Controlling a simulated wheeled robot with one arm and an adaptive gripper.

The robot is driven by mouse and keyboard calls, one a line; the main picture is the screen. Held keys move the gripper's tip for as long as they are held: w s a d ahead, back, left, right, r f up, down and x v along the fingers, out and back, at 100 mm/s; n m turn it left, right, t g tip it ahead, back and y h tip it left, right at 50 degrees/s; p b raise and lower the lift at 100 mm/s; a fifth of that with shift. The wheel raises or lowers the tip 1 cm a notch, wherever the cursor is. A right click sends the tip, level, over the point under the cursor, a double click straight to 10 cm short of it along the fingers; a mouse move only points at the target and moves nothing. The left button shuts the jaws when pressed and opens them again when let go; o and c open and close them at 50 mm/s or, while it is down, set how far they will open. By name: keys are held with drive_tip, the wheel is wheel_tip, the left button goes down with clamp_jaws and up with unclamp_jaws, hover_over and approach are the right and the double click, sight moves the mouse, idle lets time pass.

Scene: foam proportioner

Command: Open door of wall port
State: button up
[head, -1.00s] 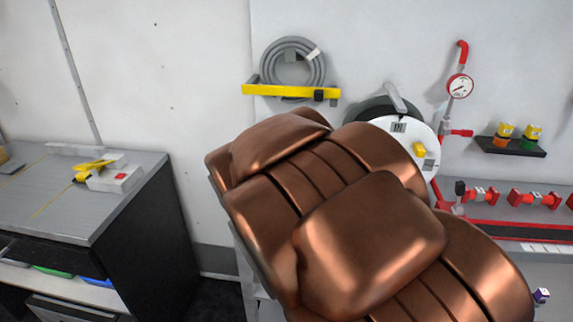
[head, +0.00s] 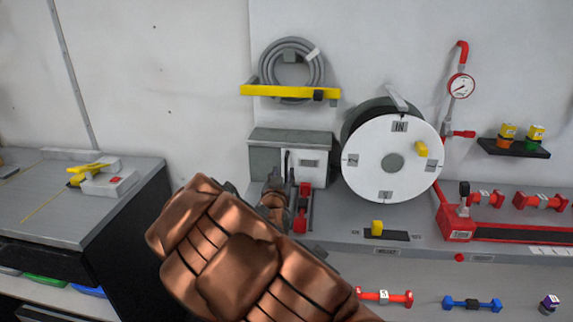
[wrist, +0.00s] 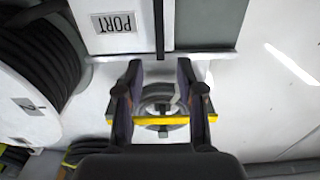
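The wall port is a grey box (head: 262,158) with a white door (head: 308,166) bearing a small label, on the wall left of the big round reel. The door looks shut. A dark upright bar (head: 286,160) runs along its left side. In the wrist view the white door (wrist: 95,42) with its PORT label is at the top, and the dark bar (wrist: 158,25) is beside it. My gripper (wrist: 160,66) is open and empty, its fingers spread just below the bar in that view. In the head view my gripper (head: 281,177) is in front of the port's lower part.
The white-faced reel (head: 392,185) stands close to the right of the port. A yellow bracket (head: 290,92) with a coiled grey hose is above. A red fitting (head: 302,208) stands below the door on the grey bench (head: 345,232). A grey-topped cabinet (head: 95,215) stands left.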

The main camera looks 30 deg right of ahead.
sight(286, 163)
drive_tip(key=p+x, duration=0.1)
drive_tip(key=x, duration=0.5)
drive_tip(key=shift+r+p, duration=0.1)
drive_tip(key=shift+p, duration=0.2)
drive_tip(key=shift+x, duration=0.8)
clamp_jaws()
